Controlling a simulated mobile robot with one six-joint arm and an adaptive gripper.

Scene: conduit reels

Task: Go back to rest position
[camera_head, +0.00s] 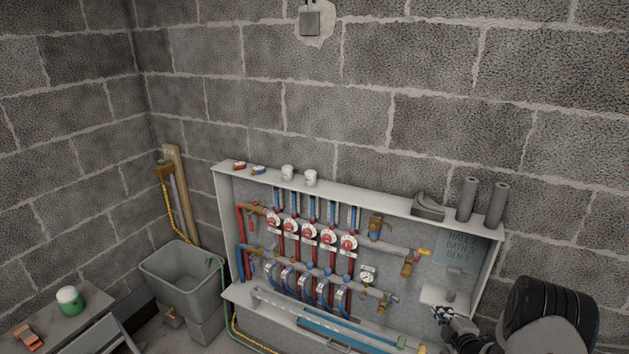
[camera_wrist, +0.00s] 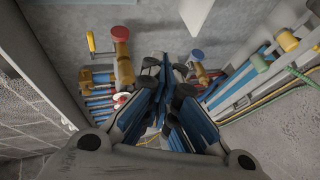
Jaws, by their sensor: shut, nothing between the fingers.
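My gripper (camera_head: 441,314) is at the lower right of the head view, in front of the right end of the manifold cabinet (camera_head: 226,205). In the wrist view my gripper (camera_wrist: 166,92) points at the cabinet with its fingers closed together and nothing between them. Behind the fingers are brass valves (camera_wrist: 122,62), one with a yellow handle. The red flow meters (camera_head: 310,233) and blue pipes stand in the cabinet to the left of my gripper. My gripper hides part of the cabinet floor and its lower right corner.
Grey pipe insulation pieces (camera_head: 467,199) and white cups (camera_head: 288,172) stand on the cabinet top. A grey tub (camera_head: 183,280) stands at left. A table (camera_head: 60,325) with a green-and-white jar (camera_head: 70,299) is at lower left. Long tubes (camera_head: 322,322) lie along the cabinet's front ledge.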

